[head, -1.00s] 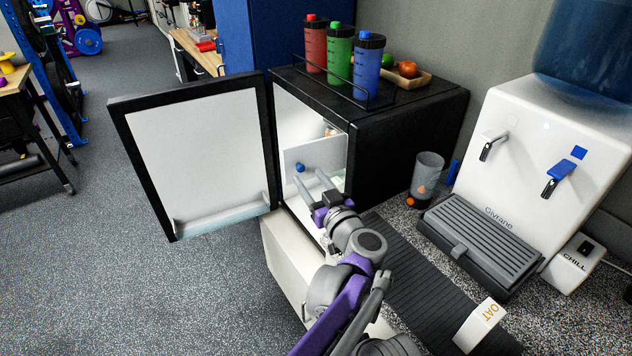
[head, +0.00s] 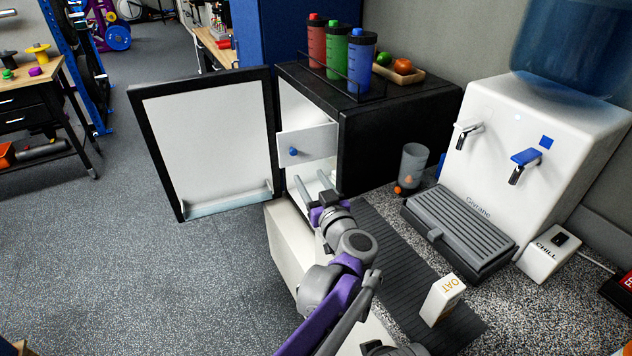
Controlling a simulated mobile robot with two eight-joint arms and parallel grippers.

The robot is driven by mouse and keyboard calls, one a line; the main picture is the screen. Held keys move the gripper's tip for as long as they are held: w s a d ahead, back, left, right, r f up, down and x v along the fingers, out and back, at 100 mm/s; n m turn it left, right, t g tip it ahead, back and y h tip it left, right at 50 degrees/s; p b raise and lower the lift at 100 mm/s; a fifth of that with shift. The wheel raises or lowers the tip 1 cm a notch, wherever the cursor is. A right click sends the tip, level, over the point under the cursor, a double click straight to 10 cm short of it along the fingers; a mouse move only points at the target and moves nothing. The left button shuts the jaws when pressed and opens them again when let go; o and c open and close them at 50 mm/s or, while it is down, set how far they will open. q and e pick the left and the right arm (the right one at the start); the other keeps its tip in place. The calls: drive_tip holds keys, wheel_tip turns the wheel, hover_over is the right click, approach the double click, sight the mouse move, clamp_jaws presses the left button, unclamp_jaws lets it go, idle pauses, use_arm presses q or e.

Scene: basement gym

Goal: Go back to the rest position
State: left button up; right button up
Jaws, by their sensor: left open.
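My left gripper (head: 312,184) is open, with two pale fingers spread apart and nothing between them. It is at the front opening of a small black fridge (head: 400,135), just below a white inner flap (head: 318,142) with a blue knob (head: 293,151). The fridge door (head: 208,140) stands wide open to the left. I cannot tell how far the fingertips reach inside.
Red, green and blue bottles (head: 361,62) stand on the fridge beside a fruit tray (head: 410,75). A clear cup (head: 413,163), a water dispenser (head: 525,150) and an OAT carton (head: 443,300) are to the right. Open floor (head: 150,280) lies left.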

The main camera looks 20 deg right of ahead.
idle(0.4)
use_arm(q)
drive_tip(key=s+a+r+m+g+h+p, duration=0.1)
drive_tip(key=s+a+r+m+h+p, duration=0.1)
drive_tip(key=a+r+h, duration=0.3)
drive_tip(key=s+a+r+m+g+h+p, duration=0.1)
drive_tip(key=s+a+r+m+h+p, duration=0.15)
drive_tip(key=a, duration=0.35)
drive_tip(key=s+a+f+n+g+y+p, duration=0.1)
drive_tip(key=s+a+f+g+y, duration=0.1)
drive_tip(key=s+a+f, duration=0.4)
drive_tip(key=s+a+f+n+g+y+p, duration=0.1)
drive_tip(key=s+a+f+g, duration=0.4)
drive_tip(key=s+a, duration=0.5)
drive_tip(key=s+a+f+n+g+y+p, duration=0.1)
drive_tip(key=s+a+f+g+y+p, duration=0.1)
drive_tip(key=s+a+f, duration=0.4)
drive_tip(key=s+a+g+y, duration=0.1)
drive_tip(key=s, duration=0.3)
drive_tip(key=shift+s+a+f+n+g+p, duration=0.3)
drive_tip(key=shift+s+a+f+n, duration=0.05)
drive_tip(key=shift+s+a+f, duration=0.05)
